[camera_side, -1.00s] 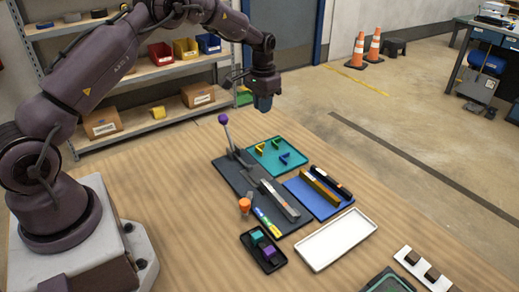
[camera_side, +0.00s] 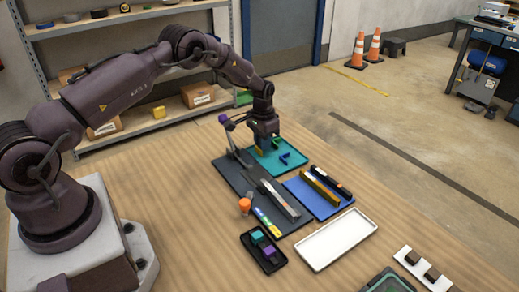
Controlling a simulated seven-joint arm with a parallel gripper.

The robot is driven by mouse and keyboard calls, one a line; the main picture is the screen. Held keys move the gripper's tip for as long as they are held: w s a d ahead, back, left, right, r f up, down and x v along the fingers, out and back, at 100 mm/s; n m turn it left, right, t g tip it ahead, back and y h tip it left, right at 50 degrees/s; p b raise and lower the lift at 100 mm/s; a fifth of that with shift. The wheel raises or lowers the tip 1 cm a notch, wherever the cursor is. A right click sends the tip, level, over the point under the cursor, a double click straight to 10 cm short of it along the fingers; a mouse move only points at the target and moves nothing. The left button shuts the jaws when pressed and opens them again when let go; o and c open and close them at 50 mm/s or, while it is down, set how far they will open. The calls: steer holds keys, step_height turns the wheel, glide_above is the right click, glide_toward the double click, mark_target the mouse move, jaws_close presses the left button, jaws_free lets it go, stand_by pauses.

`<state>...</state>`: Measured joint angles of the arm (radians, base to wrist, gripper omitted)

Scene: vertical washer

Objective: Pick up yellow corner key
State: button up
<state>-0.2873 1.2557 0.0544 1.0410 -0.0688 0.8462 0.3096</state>
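A teal tray (camera_side: 298,162) lies at the far end of the work area. The yellow corner key (camera_side: 260,150) is on its left part, just under my gripper and partly hidden by it. My gripper (camera_side: 264,147) points down over the tray, at or very near the yellow key. Its fingers are too small and hidden to tell whether they are open or shut on the key. A blue corner key (camera_side: 284,160) lies to the right and nearer, clear of the gripper. The green corner key is mostly hidden behind the gripper.
A lever with a purple knob (camera_side: 223,118) stands close left of my gripper on a dark fixture (camera_side: 232,178). A blue tray (camera_side: 322,207) with bar parts, an empty white tray (camera_side: 337,240) and a black tray (camera_side: 281,262) with small blocks lie nearer.

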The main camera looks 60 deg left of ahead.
jaws_close()
